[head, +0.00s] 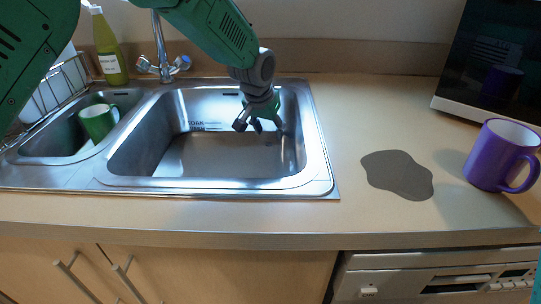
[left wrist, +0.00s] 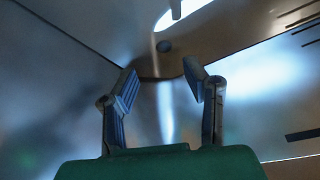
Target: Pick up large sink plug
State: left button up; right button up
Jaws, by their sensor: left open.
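My left gripper (head: 258,126) hangs fingers down inside the large basin of the metal sink (head: 318,150), toward its right rear. In the left wrist view the two fingers (left wrist: 162,78) are spread apart with nothing held between them. No plug is clearly seen in the head view. My right gripper is not in view.
A green mug (head: 98,122) lies in the small left basin. The tap (head: 162,50) and a green bottle (head: 108,48) stand behind. A grey puddle (head: 398,175), a purple mug (head: 496,155) and a microwave (head: 490,60) are on the right of the worktop.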

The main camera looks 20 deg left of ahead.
aim_at(269, 144)
pick_arm(q)
jog(key=shift+w+d+f, duration=0.1)
jog(key=shift+w+f, duration=0.1)
jog(key=shift+f, duration=0.4)
jog(key=shift+a+f, duration=0.2)
jog(key=x, duration=0.1)
jog(key=b+x, duration=0.1)
jog(key=x, duration=0.1)
jog(key=a+b+x, duration=0.1)
jog(key=shift+s+d+f, duration=0.1)
jog(key=shift+f, duration=0.35)
jog(key=shift+d+f, duration=0.1)
jog(key=shift+d, duration=0.25)
grip_shut()
jog(key=shift+a, duration=0.15)
